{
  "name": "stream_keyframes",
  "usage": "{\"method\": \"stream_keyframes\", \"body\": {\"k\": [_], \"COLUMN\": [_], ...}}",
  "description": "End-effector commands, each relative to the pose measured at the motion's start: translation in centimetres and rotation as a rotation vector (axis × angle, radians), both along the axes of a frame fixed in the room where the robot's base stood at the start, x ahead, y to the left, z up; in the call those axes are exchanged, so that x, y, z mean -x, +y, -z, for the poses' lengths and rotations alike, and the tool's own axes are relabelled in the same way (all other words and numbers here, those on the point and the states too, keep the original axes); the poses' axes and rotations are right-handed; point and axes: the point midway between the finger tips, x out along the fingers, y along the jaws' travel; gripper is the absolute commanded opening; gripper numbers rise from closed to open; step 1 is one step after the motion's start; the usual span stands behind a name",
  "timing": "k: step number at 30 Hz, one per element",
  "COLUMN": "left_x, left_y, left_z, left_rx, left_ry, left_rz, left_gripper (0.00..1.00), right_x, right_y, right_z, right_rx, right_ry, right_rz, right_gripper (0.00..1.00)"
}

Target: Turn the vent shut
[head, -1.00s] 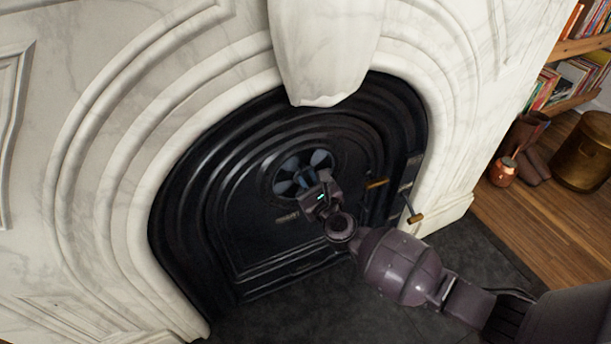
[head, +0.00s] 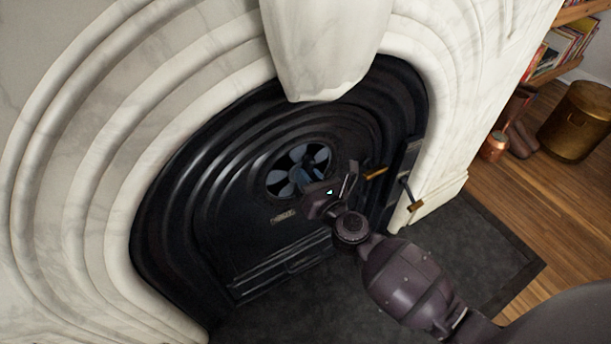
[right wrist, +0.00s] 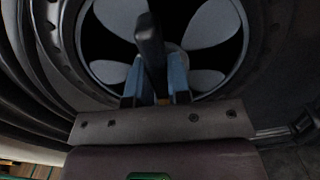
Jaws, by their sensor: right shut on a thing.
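The round vent (head: 284,165) is set in the black metal fireplace door (head: 240,220). Pale grey petal shapes alternate with black areas on its face. It fills the upper part of the right wrist view (right wrist: 207,24). My right gripper (head: 308,180) is at the vent's centre. In the right wrist view, its two bluish fingers (right wrist: 154,82) are shut on a dark upright vent handle (right wrist: 149,40) that stands out from the hub. The gripper hides part of the vent's lower right in the head view. My left gripper is not in view.
White marble (head: 80,150) frames the door, with a keystone (head: 325,45) jutting out above. Brass-ended door handles (head: 375,173) (head: 416,205) stick out right of the gripper. A dark hearth (head: 470,245) lies below. A copper pot (head: 494,146) and brass bin (head: 575,120) stand far right.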

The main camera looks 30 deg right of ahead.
Motion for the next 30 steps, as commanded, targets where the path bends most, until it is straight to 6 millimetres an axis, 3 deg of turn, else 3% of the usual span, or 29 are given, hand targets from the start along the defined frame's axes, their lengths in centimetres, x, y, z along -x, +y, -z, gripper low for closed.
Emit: {"method": "stream_keyframes", "body": {"k": [17, 18, 22, 30], "left_x": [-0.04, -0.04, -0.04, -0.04], "left_y": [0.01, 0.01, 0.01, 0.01], "left_z": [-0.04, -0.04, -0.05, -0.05], "left_rx": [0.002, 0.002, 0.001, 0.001], "left_ry": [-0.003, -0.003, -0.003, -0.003], "left_rz": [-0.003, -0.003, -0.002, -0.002], "left_gripper": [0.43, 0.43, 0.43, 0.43], "right_x": [0.00, 0.00, 0.00, 0.01], "right_y": [-0.05, -0.04, -0.04, -0.01], "right_z": [-0.04, -0.04, -0.03, 0.00], "right_rx": [-0.044, -0.044, -0.042, -0.038], "right_ry": [0.001, 0.001, 0.000, 0.001], "right_rz": [0.001, 0.001, 0.000, 0.000], "right_gripper": [0.00, 0.21, 0.41, 0.44]}}
